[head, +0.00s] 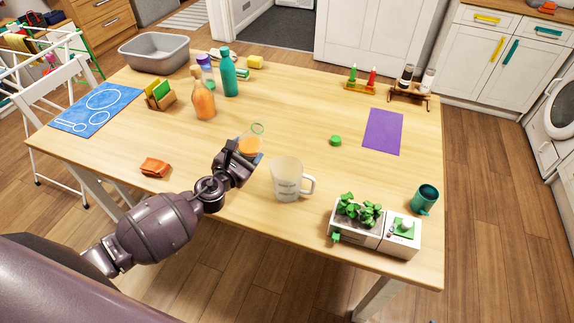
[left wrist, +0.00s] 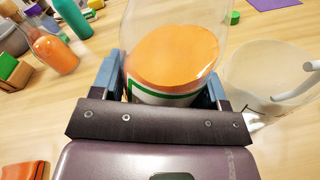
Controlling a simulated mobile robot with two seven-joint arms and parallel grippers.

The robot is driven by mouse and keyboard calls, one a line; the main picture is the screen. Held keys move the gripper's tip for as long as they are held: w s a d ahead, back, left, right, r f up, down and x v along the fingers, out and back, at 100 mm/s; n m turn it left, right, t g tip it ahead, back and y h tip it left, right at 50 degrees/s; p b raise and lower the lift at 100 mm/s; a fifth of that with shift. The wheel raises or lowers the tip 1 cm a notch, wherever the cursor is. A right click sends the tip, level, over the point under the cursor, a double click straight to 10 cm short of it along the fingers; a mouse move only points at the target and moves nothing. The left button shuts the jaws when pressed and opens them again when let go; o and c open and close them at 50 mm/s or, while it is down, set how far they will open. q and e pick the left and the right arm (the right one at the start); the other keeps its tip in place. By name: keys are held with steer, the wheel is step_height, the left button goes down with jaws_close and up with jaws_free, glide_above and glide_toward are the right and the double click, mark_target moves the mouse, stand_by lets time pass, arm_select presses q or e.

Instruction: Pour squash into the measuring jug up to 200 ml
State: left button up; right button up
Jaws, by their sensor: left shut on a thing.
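My left gripper (head: 247,154) is shut on a clear squash bottle (head: 257,129) with orange liquid in its lower part. In the left wrist view the bottle (left wrist: 176,55) stands between the fingers, with a white and green label low on it. The clear measuring jug (head: 287,175) stands on the table just right of the gripper, its handle to the right. It looks empty. The jug (left wrist: 262,75) also shows at the right of the left wrist view, apart from the bottle. Whether the bottle touches the table is unclear. My right gripper is out of view.
A white planter (head: 350,232) and teal cup (head: 424,198) stand right of the jug. A green cap (head: 335,140) and purple mat (head: 383,131) lie beyond. Another orange bottle (head: 204,104) and a teal bottle (head: 228,75) stand behind left.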

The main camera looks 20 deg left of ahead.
arm_select(q)
steer(key=shift+r+m, duration=0.1)
steer(key=shift+m, duration=0.4)
steer(key=shift+f+m+p, duration=0.4)
steer(key=shift+m+p, duration=0.3)
steer(key=shift+m, duration=0.2)
steer(key=shift+a+f+m+y, duration=0.3)
steer(key=shift+a+f+m, duration=0.25)
steer(key=shift+m, duration=0.25)
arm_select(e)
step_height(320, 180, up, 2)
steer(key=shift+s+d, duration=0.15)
arm_select(q)
steer(key=shift+f, duration=0.1)
steer(key=shift+a+f+m, duration=0.15)
steer(key=shift+m, duration=0.15)
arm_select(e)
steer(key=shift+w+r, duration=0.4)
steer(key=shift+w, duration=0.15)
arm_select(q)
steer(key=shift+a+f, duration=0.1)
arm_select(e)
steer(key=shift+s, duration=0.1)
